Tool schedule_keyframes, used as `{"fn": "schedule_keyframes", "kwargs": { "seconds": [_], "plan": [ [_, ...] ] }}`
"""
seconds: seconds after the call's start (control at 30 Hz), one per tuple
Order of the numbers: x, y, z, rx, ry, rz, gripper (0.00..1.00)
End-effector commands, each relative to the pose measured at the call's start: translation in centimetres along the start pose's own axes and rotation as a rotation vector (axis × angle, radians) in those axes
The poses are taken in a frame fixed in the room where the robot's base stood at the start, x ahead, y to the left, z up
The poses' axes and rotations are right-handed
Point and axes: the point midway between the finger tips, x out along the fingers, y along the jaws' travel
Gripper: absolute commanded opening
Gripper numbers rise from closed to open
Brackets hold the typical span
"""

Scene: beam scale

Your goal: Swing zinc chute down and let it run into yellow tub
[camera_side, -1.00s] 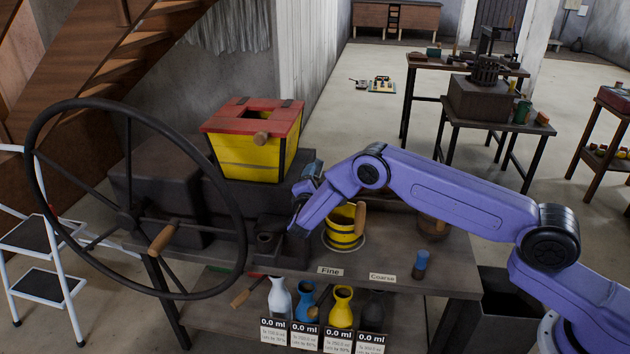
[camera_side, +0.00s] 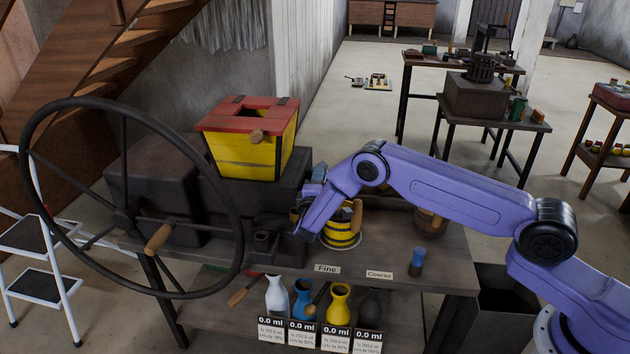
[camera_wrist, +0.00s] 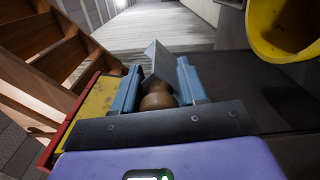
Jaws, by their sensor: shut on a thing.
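My gripper (camera_wrist: 158,88) is shut on a round wooden knob (camera_wrist: 158,101), seen between its two blue-grey fingers in the wrist view. A grey angled metal piece (camera_wrist: 160,62), which looks like the zinc chute, shows just beyond the knob. In the side view my arm hides most of the chute and the held knob.
A yellow hopper with a red top (camera_side: 245,115) stands behind on the dark mill block. A large handwheel (camera_side: 238,190) is at the left. Fine (camera_side: 327,268) and Coarse (camera_side: 379,274) labels lie along the bench front. Several bottles (camera_side: 339,300) stand on the shelf below.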

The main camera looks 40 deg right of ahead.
Motion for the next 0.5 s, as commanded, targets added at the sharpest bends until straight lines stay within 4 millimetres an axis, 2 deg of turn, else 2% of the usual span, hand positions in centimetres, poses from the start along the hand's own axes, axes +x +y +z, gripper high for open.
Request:
{"fn": "schedule_keyframes", "kwargs": {
  "seconds": [0.07, 0.5],
  "plan": [
    [-0.1, 0.1, -0.1, 0.085, 0.008, 0.012, 0.0],
    [-0.1, -2.3, 1.0, 0.481, 0.01, 0.013, 0.0]
  ]
}}
